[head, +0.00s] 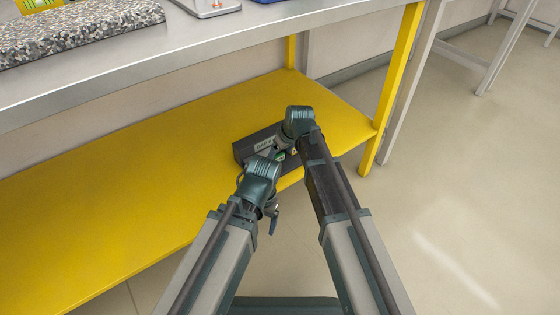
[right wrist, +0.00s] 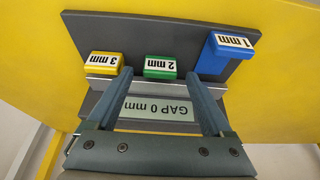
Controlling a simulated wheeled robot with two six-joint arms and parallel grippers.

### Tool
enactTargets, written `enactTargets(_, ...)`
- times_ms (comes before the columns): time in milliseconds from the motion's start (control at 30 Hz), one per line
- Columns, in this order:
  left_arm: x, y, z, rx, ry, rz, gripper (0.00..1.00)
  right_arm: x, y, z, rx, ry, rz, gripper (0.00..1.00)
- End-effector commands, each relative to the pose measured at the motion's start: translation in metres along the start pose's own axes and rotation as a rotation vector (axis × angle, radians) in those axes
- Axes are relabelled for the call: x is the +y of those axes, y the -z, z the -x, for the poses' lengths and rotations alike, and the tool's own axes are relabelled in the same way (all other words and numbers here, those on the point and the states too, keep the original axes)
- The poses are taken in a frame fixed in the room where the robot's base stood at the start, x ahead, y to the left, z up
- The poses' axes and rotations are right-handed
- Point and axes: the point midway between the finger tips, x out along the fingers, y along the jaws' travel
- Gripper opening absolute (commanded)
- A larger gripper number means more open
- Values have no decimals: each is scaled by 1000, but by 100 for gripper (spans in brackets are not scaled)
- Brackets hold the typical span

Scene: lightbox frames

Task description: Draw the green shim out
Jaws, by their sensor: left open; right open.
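The green shim (right wrist: 160,67), marked 2 mm, sits in a dark grey holder (right wrist: 88,28) between a yellow shim (right wrist: 104,63), marked 3 mm, and a blue shim (right wrist: 224,54), marked 1 mm. My right gripper (right wrist: 160,82) is open and empty at the holder. In the right wrist view its fingertips lie left and right of the green shim, apart from it. In the head view the holder (head: 243,150) is on the yellow shelf, partly hidden by my arms. My left gripper (head: 273,214) is lower, near the shelf's front edge; its fingers show poorly.
A plate reading GAP 0 mm (right wrist: 158,108) shows between my right fingers. The yellow shelf (head: 120,190) is clear to the left. The grey worktop (head: 160,50) runs above it, and a yellow leg (head: 392,90) stands at the right.

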Motion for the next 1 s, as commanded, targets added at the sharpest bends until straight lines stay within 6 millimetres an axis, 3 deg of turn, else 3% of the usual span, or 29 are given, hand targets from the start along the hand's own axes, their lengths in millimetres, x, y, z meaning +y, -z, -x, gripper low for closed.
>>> enactTargets(100, 1, 1, -9, 1, 0, 0, 85, 0, 0, -10, 0, 0, 0, 85)
enactTargets(367, 1, 1, -8, 1, 0, 0, 85, 0, 0, -9, 0, 0, 0, 85)
enactTargets(833, 1, 0, -8, 1, 0, 0, 85, 0, 0, -9, 0, 0, 0, 4)
enactTargets(867, 1, 0, -8, 1, 0, 0, 85, 0, 0, -9, 0, 0, 0, 0)
enactTargets(1000, 1, 0, -8, 1, 0, 0, 85, 0, 0, -9, 0, 0, -1, 0)
